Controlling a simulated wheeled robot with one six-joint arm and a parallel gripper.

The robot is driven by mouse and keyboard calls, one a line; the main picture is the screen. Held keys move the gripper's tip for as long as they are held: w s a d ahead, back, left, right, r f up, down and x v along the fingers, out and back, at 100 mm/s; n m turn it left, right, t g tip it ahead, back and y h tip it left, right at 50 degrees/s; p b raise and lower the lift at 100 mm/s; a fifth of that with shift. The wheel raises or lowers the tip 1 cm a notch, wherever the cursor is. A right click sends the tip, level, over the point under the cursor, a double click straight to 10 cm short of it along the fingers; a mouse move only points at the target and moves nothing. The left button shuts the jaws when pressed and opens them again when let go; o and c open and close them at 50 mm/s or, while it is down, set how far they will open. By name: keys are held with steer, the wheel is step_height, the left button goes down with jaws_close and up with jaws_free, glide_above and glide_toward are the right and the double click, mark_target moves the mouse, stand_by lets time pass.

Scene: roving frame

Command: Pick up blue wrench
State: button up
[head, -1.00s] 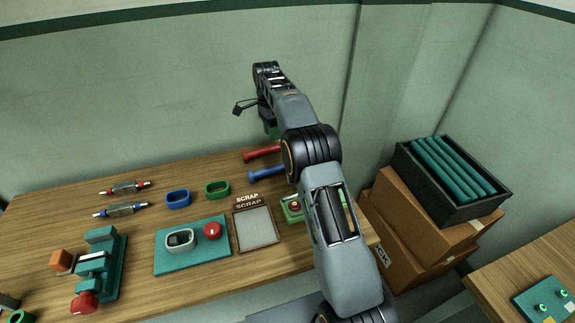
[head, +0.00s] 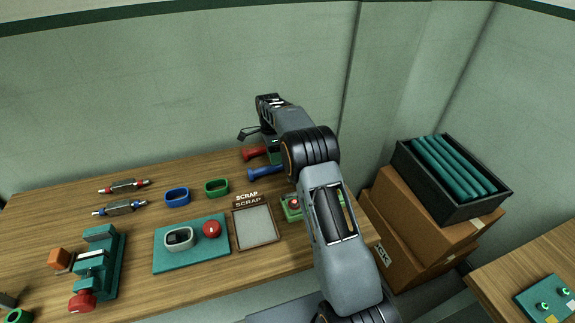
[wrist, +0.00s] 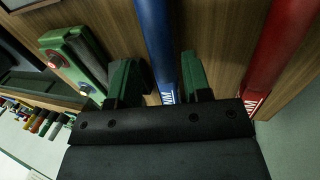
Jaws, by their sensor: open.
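The blue wrench (head: 265,172) lies on the wooden table near its back right part, partly hidden by my arm in the head view. In the wrist view the blue wrench (wrist: 157,40) runs between the two green fingers of my gripper (wrist: 159,66). The fingers are apart, with a visible gap on both sides of the handle. How far above the table they are is hard to tell. In the head view my fingers are mostly hidden behind my arm.
A red wrench (head: 254,152) lies beside the blue one, and shows at right in the wrist view (wrist: 283,45). A green box with a red button (head: 291,206) and the scrap tray (head: 236,238) are nearby. The wall stands close behind.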

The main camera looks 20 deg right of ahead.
mark_target(276, 167)
steer(key=shift+p+x, duration=0.4)
steer(key=shift+x, duration=2.1)
steer(key=shift+w, duration=0.1)
jaws_close()
